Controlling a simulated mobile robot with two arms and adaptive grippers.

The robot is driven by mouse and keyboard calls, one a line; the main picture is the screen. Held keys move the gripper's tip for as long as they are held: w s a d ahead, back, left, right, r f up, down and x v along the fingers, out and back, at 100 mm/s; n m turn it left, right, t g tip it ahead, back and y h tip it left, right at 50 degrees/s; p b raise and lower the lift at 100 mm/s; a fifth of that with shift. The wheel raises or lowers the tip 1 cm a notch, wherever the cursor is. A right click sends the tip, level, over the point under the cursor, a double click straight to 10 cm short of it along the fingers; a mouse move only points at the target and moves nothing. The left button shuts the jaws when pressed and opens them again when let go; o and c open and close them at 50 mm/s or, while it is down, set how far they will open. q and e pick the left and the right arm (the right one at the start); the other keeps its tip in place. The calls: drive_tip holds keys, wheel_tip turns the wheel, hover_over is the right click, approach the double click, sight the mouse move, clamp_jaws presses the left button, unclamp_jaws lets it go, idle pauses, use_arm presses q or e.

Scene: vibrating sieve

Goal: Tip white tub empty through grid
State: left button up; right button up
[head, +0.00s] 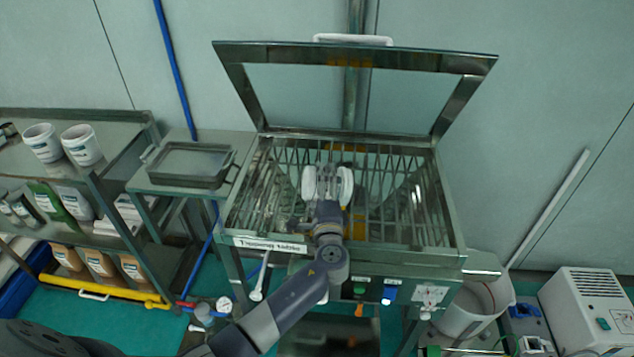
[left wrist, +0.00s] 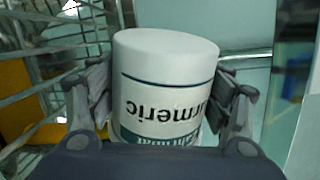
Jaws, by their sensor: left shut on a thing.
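The white tub (left wrist: 165,85) with a turmeric label is held between the fingers of my left gripper (left wrist: 165,100). In the left wrist view its label is upside down and its plain white end is at the top of the picture. In the head view my left gripper (head: 327,183) is over the grid (head: 390,190) of the sieve, and white parts of the tub (head: 346,185) show on both sides of it, so the tub looks tipped over. Its mouth and contents are hidden. My right gripper is not in view.
The sieve's framed lid (head: 232,85) stands open behind the grid. A metal tray (head: 195,163) sits on a side table at left. A shelf rack (head: 110,180) holds more white tubs (head: 82,145) and bags. A bin (head: 475,310) and white machine (head: 590,310) stand at right.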

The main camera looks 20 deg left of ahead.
use_arm(q)
drive_tip(key=m+p, duration=0.1)
drive_tip(key=d+r+m+p, duration=0.1)
drive_tip(key=shift+w+d+r+m, duration=0.25)
drive_tip(key=shift+w+r+m, duration=0.05)
drive_tip(key=shift+w+m, duration=0.1)
drive_tip(key=shift+w+d+r+m+p, duration=0.1)
drive_tip(key=shift+d+m+p, duration=0.2)
drive_tip(key=shift+m+p, duration=0.3)
